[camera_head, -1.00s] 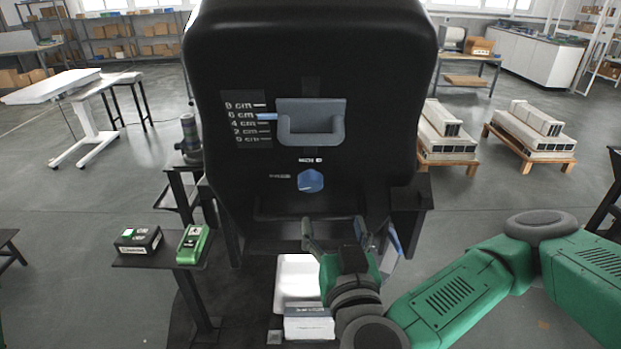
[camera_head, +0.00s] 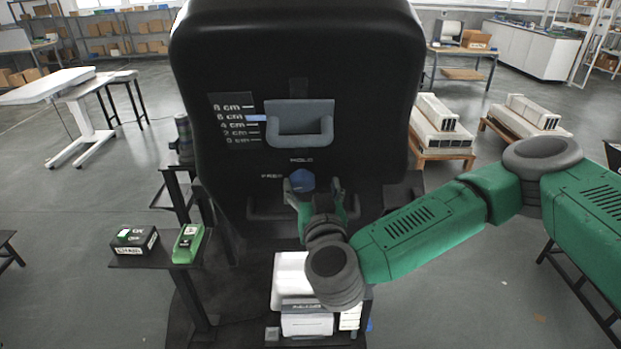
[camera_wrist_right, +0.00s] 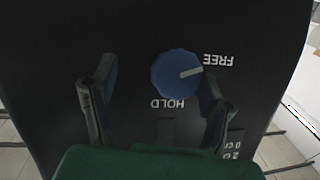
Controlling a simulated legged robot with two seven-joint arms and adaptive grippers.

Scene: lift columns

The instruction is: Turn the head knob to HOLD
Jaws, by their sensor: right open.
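The head knob (camera_head: 302,180) is blue and faceted, on the front of the black housing. The HOLD label (camera_head: 301,160) is above it and the FREE label (camera_head: 271,177) to its left. The right wrist view shows the knob (camera_wrist_right: 175,73) upside down, its white pointer line toward FREE (camera_wrist_right: 218,60), away from HOLD (camera_wrist_right: 167,104). My right gripper (camera_head: 315,187) is open in front of the knob, fingers at either side. In the wrist view, one finger overlaps the knob's edge and the other stands clear; contact cannot be told. My left gripper is not in view.
A grey handle (camera_head: 300,140) sits above the knob, beside a centimetre scale (camera_head: 236,120) with a blue marker. A side shelf holds a black box (camera_head: 134,239) and a green device (camera_head: 188,243). A white device (camera_head: 305,315) stands below my right arm.

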